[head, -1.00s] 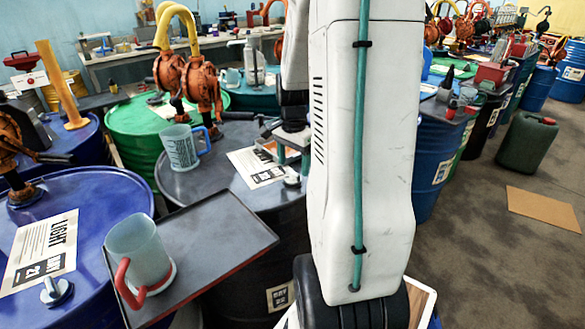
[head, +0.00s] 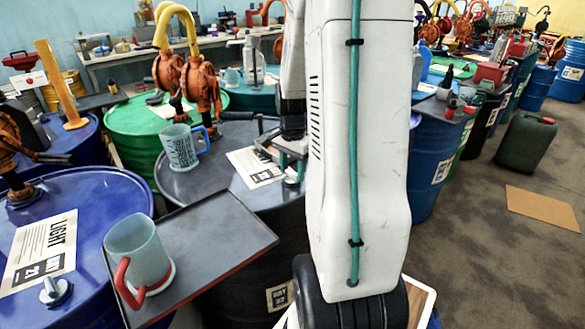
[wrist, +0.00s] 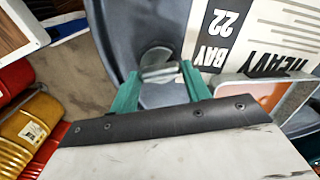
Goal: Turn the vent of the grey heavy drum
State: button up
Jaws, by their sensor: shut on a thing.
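The grey heavy drum (head: 222,187) stands in the middle of the head view, with a HEAVY BAY 22 sheet (head: 256,166) on its lid. In the wrist view the drum lid (wrist: 118,35) fills the top middle and the sheet (wrist: 245,38) appears upside down. The vent (wrist: 158,72) is a small metal handle on a round dark base near the rim. My gripper (wrist: 160,76) has green fingers, one on each side of the handle, and is shut on it. In the head view my gripper (head: 290,150) is low over the lid, partly hidden by my arm.
A measuring jug (head: 181,148) stands on the grey drum. A dark tray (head: 215,235) in front holds a red-handled jug (head: 138,262). The blue LIGHT drum (head: 95,200) is at left. An orange-centred frame (wrist: 268,95) is close beside my gripper in the wrist view.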

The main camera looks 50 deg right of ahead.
jog(key=n, duration=0.8)
jog(key=shift+n, duration=0.3)
jog(key=n, duration=0.4)
jog(key=shift+n, duration=0.3)
jog(key=shift+w+n, duration=0.1)
jog(key=shift+n, duration=2.1)
jog(key=o, duration=1)
